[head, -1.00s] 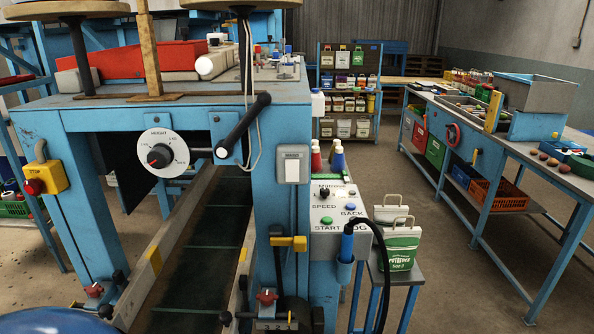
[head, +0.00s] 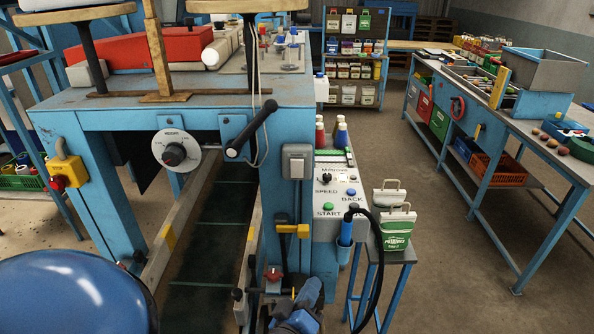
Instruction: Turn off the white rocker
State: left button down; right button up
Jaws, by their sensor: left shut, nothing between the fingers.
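The white rocker (head: 297,161) is a pale switch in a grey housing on the front of the blue machine's right post, left of the button panel. It is too small to tell which way it is tipped. My left gripper (head: 298,320) shows partly at the bottom edge, blue and dark, well below the rocker and apart from it. It is shut and empty; part of it is cut off by the frame. My right gripper is not in view.
Beside the rocker stands the control panel (head: 340,190) with a speed knob and coloured buttons. A yellow-handled lever (head: 292,229) and a red knob (head: 273,273) lie between my left gripper and the rocker. A black crank handle (head: 250,130) is to its upper left. Sacks (head: 397,232) stand at right.

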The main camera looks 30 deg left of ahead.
aim_at(297, 165)
pick_arm(q)
jog(key=a+r+n+y+p, duration=0.2)
jog(key=r+n+y, duration=0.1)
jog(key=r+n, duration=0.3)
jog(key=w+a+r+n+y+p, duration=0.1)
jog(key=a+r+n+y+p, duration=0.1)
jog(key=r+n+y, duration=0.2)
notch_tip(297, 165, up, 6)
jog(key=n, duration=0.3)
jog(key=shift+w+a+g, duration=0.15)
jog(key=shift+a+g, duration=0.1)
jog(key=shift+g, duration=0.15)
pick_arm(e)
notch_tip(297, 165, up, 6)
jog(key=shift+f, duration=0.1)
pick_arm(q)
jog(key=shift+w+a, duration=0.1)
jog(key=shift+w, duration=0.05)
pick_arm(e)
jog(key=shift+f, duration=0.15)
